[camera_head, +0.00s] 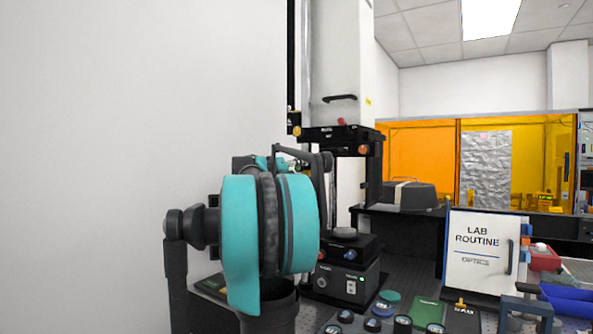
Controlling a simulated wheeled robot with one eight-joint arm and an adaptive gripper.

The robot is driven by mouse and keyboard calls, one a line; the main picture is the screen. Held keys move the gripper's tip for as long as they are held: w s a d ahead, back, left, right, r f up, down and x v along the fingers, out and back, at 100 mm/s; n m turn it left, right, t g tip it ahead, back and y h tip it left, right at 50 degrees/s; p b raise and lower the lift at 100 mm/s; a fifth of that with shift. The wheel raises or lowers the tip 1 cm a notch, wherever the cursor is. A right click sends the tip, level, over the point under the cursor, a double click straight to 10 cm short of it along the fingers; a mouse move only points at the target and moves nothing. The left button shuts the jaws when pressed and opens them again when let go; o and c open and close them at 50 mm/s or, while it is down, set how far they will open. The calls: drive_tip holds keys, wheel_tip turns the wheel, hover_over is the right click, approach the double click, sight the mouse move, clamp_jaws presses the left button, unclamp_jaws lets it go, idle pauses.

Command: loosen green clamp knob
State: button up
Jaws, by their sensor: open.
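The tall white interferometer (338,75) stands on a black column behind my arm. Its black carriage (345,135) bears a red knob (341,121) and orange knobs (363,149). A grey round piece (344,233) sits on the black stage below, which has a blue knob (350,254). I cannot make out a green clamp knob on the instrument; my teal and black arm covers its left part. My gripper (326,165) is partly hidden behind the arm, its dark fingers open near the column, below the carriage. I cannot tell whether it touches anything.
A control box (345,284) stands under the stage. Several round pieces, including a green disc (389,296), and a green booklet (429,311) lie on the bench in front. The left wall is bare.

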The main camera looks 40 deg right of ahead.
drive_tip(key=v, duration=1.1)
drive_tip(key=shift+a, duration=0.15)
drive_tip(key=s+a+f+n+g+y, duration=0.15)
drive_tip(key=a+f, duration=0.25)
drive_tip(key=f, duration=0.7)
drive_tip(key=s+a+f+y, duration=0.3)
drive_tip(key=f, duration=0.8)
drive_tip(key=s+a+f+n+y, duration=0.1)
drive_tip(key=s+a+f+y, duration=0.2)
drive_tip(key=f, duration=0.8)
drive_tip(key=s+a+f+n+y, duration=0.2)
drive_tip(key=s+a+f+y, duration=0.2)
drive_tip(key=s+a+f, duration=0.4)
drive_tip(key=s+a+f+n+g+y, duration=0.1)
drive_tip(key=s+a+f+y, duration=0.4)
drive_tip(key=a+f, duration=0.8)
wheel_tip(320, 180, down, 4)
drive_tip(key=s+n, duration=0.1)
drive_tip(key=s, duration=0.2)
drive_tip(key=shift+a, duration=0.2)
